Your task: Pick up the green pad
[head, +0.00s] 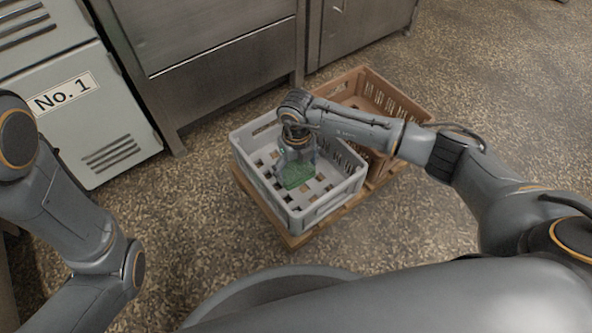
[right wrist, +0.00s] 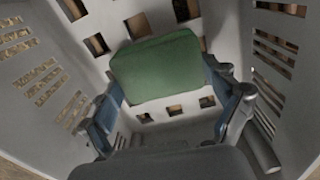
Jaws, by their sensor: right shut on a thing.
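The green pad (head: 297,177) is inside the grey crate (head: 318,217), low over its slotted floor. In the right wrist view the pad (right wrist: 158,68) is a green block with rounded corners between two blue-lined fingers. My right gripper (right wrist: 168,98) is shut on it, one finger at each side. In the head view my right gripper (head: 297,165) reaches down into the crate and partly hides the pad. I cannot tell whether the pad touches the crate floor. My left arm shows at the left, but its gripper is out of view.
A brown crate (head: 408,107) stands right behind the grey one, and both sit on a wooden pallet (head: 291,240). The grey crate's slotted walls surround my right gripper. A cabinet marked No. 1 (head: 85,120) and steel units (head: 225,75) stand behind. The speckled floor (head: 500,95) is clear at right.

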